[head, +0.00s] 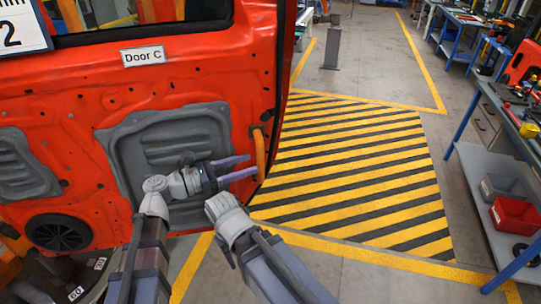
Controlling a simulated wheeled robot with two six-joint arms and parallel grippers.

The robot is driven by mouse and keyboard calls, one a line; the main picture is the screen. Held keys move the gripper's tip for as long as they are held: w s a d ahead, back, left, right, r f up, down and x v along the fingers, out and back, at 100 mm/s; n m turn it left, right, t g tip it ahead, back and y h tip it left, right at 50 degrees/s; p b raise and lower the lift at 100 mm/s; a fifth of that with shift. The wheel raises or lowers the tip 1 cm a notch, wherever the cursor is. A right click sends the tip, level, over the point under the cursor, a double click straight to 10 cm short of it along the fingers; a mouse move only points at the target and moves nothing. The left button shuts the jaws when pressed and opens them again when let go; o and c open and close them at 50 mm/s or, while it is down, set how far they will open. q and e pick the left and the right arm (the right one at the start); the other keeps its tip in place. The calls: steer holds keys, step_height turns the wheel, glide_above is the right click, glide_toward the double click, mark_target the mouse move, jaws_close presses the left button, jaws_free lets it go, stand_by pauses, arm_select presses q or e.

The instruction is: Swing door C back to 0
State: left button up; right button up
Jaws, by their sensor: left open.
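Door C (100,90) is a large orange-red door panel seen from its inner side, with a white "Door C" label (144,57). It fills the left and middle of the head view. An orange pull handle (260,155) stands near its right edge. My left gripper (254,166) is open, its two purple fingers parallel and pointing right at the handle. The fingertips are close beside the handle; I cannot tell whether they touch it. My right arm's grey wrist (228,214) shows below the left gripper, but no right fingers are visible.
Floor marks "60" (76,293) and "80" (100,263) lie on a dark strip at the lower left. A yellow-black striped floor area (350,175) is clear right of the door. A workbench shelf with a red bin (515,217) stands at right. A grey post (332,47) stands behind.

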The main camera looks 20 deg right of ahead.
mark_target(270, 158)
arm_select(q)
steer(key=shift+w+d, duration=0.15)
steer(key=shift+d, duration=1.15)
steer(key=shift+w+d, duration=0.2)
steer(key=shift+d, duration=1.15)
steer(key=shift+w+d, duration=0.15)
steer(key=shift+d, duration=1.15)
jaws_close()
